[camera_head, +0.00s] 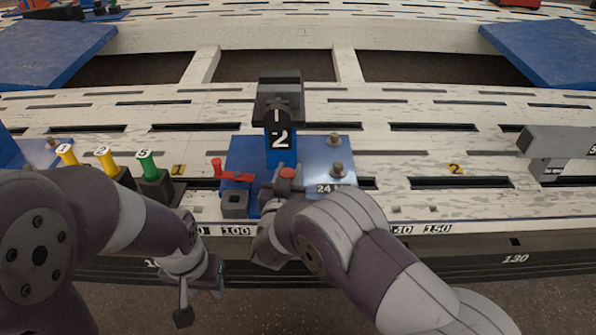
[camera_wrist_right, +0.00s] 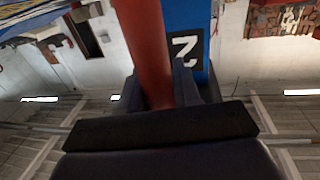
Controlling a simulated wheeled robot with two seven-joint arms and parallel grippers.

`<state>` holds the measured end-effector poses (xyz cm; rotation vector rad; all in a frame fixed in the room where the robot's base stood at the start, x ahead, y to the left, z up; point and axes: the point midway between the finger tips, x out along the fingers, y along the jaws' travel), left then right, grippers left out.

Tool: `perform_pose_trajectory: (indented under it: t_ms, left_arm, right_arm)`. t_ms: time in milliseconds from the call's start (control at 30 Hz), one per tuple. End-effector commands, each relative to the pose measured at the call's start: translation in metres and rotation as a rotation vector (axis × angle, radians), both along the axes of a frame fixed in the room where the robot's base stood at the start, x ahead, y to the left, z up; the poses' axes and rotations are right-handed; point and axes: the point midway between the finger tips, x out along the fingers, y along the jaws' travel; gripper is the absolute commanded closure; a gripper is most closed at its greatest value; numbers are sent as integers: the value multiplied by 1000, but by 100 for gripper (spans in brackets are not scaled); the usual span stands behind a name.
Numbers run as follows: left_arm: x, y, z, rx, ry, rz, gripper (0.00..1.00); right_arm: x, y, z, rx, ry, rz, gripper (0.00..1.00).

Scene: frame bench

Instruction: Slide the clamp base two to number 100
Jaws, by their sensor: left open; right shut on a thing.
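Clamp base two is a blue plate (camera_head: 308,148) on the slotted white bench, with an upright blue post marked 2 (camera_head: 280,138) and a dark block on top. Its front left corner is close to the number 100 label (camera_head: 236,231) on the front edge. My right gripper (camera_head: 276,190) is at the plate's front, shut on a red handle (camera_head: 288,173). In the right wrist view the red handle (camera_wrist_right: 146,45) stands between the fingers, beside the 2 label (camera_wrist_right: 186,48). My right arm hides part of the plate's front and the scale. My left gripper (camera_head: 202,290) is open and empty, below the bench's front edge.
A red lever (camera_head: 236,176) sits on the plate's left side. Yellow and green-topped pins (camera_head: 146,164) stand to the left. A grey clamp block (camera_head: 558,141) stands at the far right. The bench between it and the plate is clear.

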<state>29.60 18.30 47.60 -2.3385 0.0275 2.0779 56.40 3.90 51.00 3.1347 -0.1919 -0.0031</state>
Motion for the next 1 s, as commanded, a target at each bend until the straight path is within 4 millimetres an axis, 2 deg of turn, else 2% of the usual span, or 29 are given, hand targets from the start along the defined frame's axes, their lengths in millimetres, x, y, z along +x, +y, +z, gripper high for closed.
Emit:
perform_pose_trajectory:
  t_ms: [233, 267, 300, 333, 667, 767, 1000]
  left_arm:
    - [0, 0, 0, 0, 0, 0, 57]
    - [0, 0, 0, 0, 0, 0, 57]
    - [0, 0, 0, 0, 0, 0, 57]
    - [0, 0, 0, 0, 0, 0, 57]
    - [0, 0, 5, 0, 0, 0, 57]
    - [0, 0, 19, 0, 0, 0, 57]
    - [0, 0, 51, 0, 0, 0, 57]
  right_arm:
    - [1, 0, 3, 3, -5, -1, 100]
    - [1, 0, 3, 3, -6, -1, 65]
    - [1, 0, 3, 3, -5, -1, 52]
    - [1, 0, 2, 3, -5, -1, 47]
    - [-5, 1, 3, 2, -2, 0, 47]
    - [-24, 4, 8, 0, -1, 3, 47]
    - [-89, 12, 8, 0, -2, 3, 47]
